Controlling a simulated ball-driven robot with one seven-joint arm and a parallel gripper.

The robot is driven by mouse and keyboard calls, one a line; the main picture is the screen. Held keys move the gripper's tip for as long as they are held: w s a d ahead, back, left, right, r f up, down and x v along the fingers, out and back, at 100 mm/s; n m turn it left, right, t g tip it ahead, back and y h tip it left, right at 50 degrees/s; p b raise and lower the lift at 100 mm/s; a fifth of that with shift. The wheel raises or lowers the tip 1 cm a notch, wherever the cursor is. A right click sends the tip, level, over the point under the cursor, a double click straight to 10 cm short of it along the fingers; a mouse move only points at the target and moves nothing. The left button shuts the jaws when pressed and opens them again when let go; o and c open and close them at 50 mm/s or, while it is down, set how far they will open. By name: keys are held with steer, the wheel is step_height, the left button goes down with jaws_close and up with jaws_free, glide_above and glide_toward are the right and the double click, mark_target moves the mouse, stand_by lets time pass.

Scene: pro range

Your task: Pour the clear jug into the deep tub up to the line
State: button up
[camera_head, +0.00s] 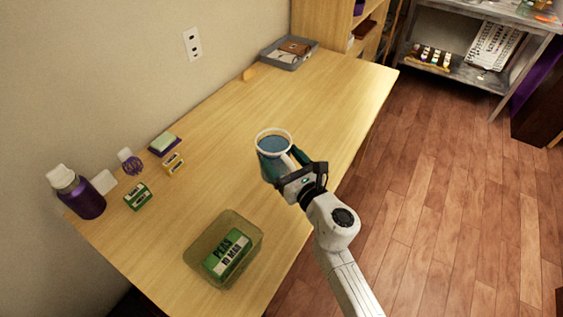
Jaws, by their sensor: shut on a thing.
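A clear jug (274,134) with a pale rim holds bluish liquid near its top and looks about upright. My gripper (281,161) is shut on the jug, its dark green fingers at the jug's sides. I cannot tell whether the jug's base touches the table. A translucent yellowish-green tub (199,244) stands at the table's near edge, below and left of the jug in the picture, apart from it. A green and white box (228,254) with lettering appears inside the tub. No fill line can be made out on the tub.
On the wooden table (300,95), a purple bottle (88,203), small green box (138,197), yellowish box (173,163), purple-based sponge (164,143) and scrubber (130,162) stand at left. A grey tray (271,54) lies at the back. The table between jug and tub is clear.

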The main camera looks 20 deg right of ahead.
steer(key=shift+s+d+f, duration=0.2)
steer(key=shift+s, duration=0.05)
steer(key=s+f+m+h, duration=0.1)
steer(key=s+f, duration=0.4)
steer(key=s, duration=0.6)
steer(key=shift+s+m+h, duration=0.2)
steer(key=shift+m+h, duration=0.2)
steer(key=shift+h, duration=0.5)
steer(key=shift+w+d+r, duration=0.1)
steer(key=shift+d, duration=0.1)
